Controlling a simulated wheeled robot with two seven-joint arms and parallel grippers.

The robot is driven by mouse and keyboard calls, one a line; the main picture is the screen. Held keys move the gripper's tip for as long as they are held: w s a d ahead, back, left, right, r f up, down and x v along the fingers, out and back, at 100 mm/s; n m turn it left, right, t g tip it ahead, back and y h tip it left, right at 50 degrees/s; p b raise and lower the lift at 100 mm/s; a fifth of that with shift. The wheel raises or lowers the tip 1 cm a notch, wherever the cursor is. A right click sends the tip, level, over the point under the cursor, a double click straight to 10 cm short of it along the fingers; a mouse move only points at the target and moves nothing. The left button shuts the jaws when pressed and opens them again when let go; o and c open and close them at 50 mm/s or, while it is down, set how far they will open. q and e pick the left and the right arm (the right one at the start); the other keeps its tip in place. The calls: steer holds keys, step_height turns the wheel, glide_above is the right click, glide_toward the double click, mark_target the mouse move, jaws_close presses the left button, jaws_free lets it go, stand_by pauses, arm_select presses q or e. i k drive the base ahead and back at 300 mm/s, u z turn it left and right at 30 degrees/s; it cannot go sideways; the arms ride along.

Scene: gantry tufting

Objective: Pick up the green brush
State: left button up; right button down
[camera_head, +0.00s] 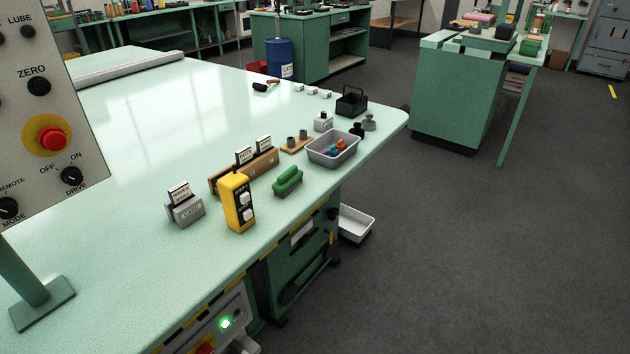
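The green brush (288,177) lies on the pale green table (150,255), near its right edge. Its top is a rounded green handle and its lower part is grey. It sits between the yellow control box (237,203) and a grey tray (333,147), apart from both. Neither of my grippers shows in the head view.
A grey card holder (184,209) and a wooden rack (244,171) with cards stand left of the brush. A black caddy (351,101) stands farther back. A control panel (45,110) blocks the upper left. The table's left middle is clear.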

mark_target(289, 180)
steer(key=z, duration=0.65)
steer(key=i, duration=0.9)
steer(key=z, duration=0.25)
